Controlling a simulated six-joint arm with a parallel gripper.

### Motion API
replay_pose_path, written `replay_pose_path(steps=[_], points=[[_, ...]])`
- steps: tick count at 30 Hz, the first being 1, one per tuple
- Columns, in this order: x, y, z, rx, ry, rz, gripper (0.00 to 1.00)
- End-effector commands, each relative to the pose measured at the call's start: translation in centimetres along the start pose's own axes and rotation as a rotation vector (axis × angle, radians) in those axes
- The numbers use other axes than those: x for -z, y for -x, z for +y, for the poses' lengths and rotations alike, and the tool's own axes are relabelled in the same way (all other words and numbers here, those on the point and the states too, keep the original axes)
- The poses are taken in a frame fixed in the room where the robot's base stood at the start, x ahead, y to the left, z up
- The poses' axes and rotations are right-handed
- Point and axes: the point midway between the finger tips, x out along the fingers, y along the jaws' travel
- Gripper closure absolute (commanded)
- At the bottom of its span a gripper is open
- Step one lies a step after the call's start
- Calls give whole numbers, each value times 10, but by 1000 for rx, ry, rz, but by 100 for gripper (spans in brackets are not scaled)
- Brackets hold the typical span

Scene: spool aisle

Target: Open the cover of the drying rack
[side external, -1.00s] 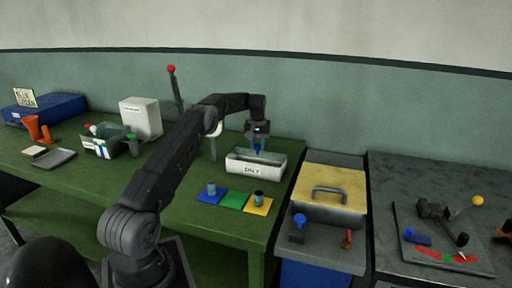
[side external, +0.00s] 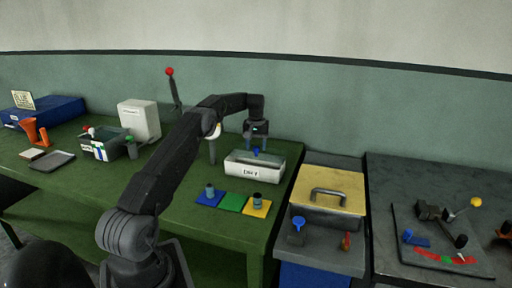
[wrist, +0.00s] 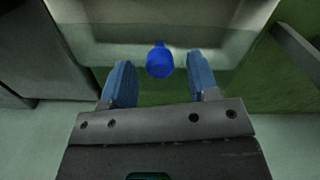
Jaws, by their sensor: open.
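A yellow cover (side external: 345,178) with a dark bar handle (side external: 328,191) lies shut and flat on a grey box at the right of the side view; it appears to be the rack's cover. My gripper (side external: 257,140) is well left of it, over a white bin (side external: 240,168) with a label too blurred to read surely. In the wrist view my gripper (wrist: 160,82) is open, its two blue fingers apart. A blue round-ended item (wrist: 160,60) shows between and beyond them, in the bin, with gaps on both sides. What lies under the cover is hidden.
Blue, green and yellow pads (side external: 232,201) lie in front of the bin, with small jars on the blue and yellow ones. A blue item (side external: 298,224) and a red one (side external: 346,241) stand before the cover. A dark table (side external: 440,175) with a lever board is further right.

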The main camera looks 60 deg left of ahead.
Motion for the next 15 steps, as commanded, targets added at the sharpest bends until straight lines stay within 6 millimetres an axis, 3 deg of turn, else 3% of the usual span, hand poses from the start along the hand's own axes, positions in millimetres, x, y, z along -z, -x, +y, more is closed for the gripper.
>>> replay_pose_path(steps=[9,15], points=[[1,52,0,-1,0,5,45],[0,66,0,-1,0,3,45]])
